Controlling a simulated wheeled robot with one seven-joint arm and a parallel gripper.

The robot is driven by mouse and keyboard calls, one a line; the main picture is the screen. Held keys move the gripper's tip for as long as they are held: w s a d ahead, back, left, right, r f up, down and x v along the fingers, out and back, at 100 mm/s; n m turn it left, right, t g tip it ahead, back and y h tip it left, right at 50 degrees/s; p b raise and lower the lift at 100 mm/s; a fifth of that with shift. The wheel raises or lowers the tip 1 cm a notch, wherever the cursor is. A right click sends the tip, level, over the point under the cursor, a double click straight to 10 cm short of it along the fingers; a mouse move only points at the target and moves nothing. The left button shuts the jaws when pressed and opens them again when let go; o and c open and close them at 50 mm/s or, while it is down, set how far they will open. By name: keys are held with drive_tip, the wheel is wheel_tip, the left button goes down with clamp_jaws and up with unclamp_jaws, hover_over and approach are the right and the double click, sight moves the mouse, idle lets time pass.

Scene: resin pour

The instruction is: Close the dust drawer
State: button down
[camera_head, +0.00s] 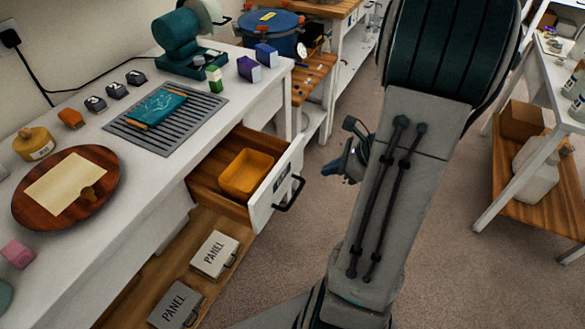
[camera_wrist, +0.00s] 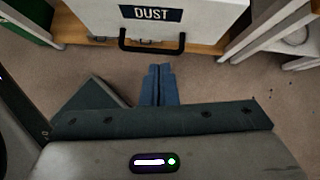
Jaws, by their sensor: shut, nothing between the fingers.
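The dust drawer (camera_head: 259,206) stands pulled out from the white workbench, with a yellow-orange bin (camera_head: 245,173) inside it. Its white front carries a dark label and a black bar handle (camera_head: 290,193). In the wrist view the drawer front (camera_wrist: 205,20) with its "DUST" label is at the top, and the handle (camera_wrist: 151,45) sits just below it. My gripper (camera_wrist: 159,70) is shut and empty, its fingertips a little short of the handle and apart from it. In the head view my gripper (camera_head: 340,172) is right of the drawer, partly hidden behind my arm.
Panel cases (camera_head: 214,254) lie on the shelf below the drawer. A white table (camera_head: 518,155) stands at the right. Carpet between them is clear.

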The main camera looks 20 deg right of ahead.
drive_tip(key=d+f+m, duration=0.2)
drive_tip(key=b, duration=0.1)
approach(290, 175)
drive_tip(key=shift+t, duration=0.4)
drive_tip(key=f, duration=0.1)
drive_tip(key=w+a+f, duration=0.1)
drive_tip(key=f, duration=0.1)
drive_tip(key=a+f, duration=0.1)
drive_tip(key=shift+w+a+f, duration=0.15)
drive_tip(key=shift+w+f, duration=0.05)
drive_tip(key=shift+f, duration=0.1)
drive_tip(key=shift+w+a, duration=0.35)
drive_tip(key=shift+w, duration=0.15)
drive_tip(key=shift+w, duration=0.1)
